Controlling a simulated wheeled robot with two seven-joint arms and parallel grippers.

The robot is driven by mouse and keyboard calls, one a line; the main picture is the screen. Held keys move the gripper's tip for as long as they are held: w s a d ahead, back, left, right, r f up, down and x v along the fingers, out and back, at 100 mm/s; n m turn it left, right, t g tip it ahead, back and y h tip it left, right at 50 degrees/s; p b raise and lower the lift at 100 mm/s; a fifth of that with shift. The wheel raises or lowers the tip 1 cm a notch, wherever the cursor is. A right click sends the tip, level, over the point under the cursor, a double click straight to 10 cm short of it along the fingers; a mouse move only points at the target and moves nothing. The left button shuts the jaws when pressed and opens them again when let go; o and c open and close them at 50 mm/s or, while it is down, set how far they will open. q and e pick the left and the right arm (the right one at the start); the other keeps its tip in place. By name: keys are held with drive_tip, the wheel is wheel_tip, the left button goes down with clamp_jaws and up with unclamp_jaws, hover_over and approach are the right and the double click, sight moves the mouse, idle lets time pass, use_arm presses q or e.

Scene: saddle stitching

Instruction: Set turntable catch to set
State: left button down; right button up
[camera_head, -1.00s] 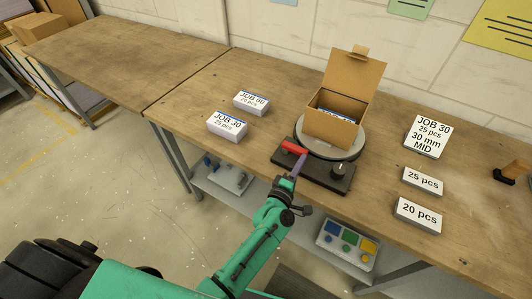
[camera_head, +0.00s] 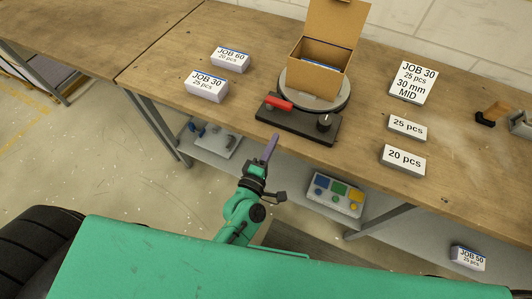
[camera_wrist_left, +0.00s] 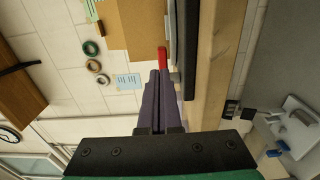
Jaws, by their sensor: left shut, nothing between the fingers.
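The turntable (camera_head: 343,103) is a round grey disc on a black base (camera_head: 298,127) near the bench's front edge. The red catch (camera_head: 278,104) lies at the left part of the base, and a black knob (camera_head: 325,121) stands at its right. An open cardboard box (camera_head: 318,80) sits on the disc. My left gripper (camera_head: 270,141) is shut and empty, in front of the bench edge and apart from the catch. In the left wrist view the closed fingers (camera_wrist_left: 155,76) point toward the red catch (camera_wrist_left: 162,58). My right gripper is not in view.
JOB 60 (camera_head: 231,59) and JOB 30 (camera_head: 206,84) blocks lie left of the turntable. A JOB 30 MID sign (camera_head: 414,82), a 25 pcs block (camera_head: 407,127) and a 20 pcs block (camera_head: 402,160) lie right. A coloured button panel (camera_head: 336,195) is on the shelf below.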

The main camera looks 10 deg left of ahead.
use_arm(q)
drive_tip(key=shift+b+v, duration=0.3)
drive_tip(key=shift+v, duration=1.85)
drive_tip(key=shift+f, duration=0.1)
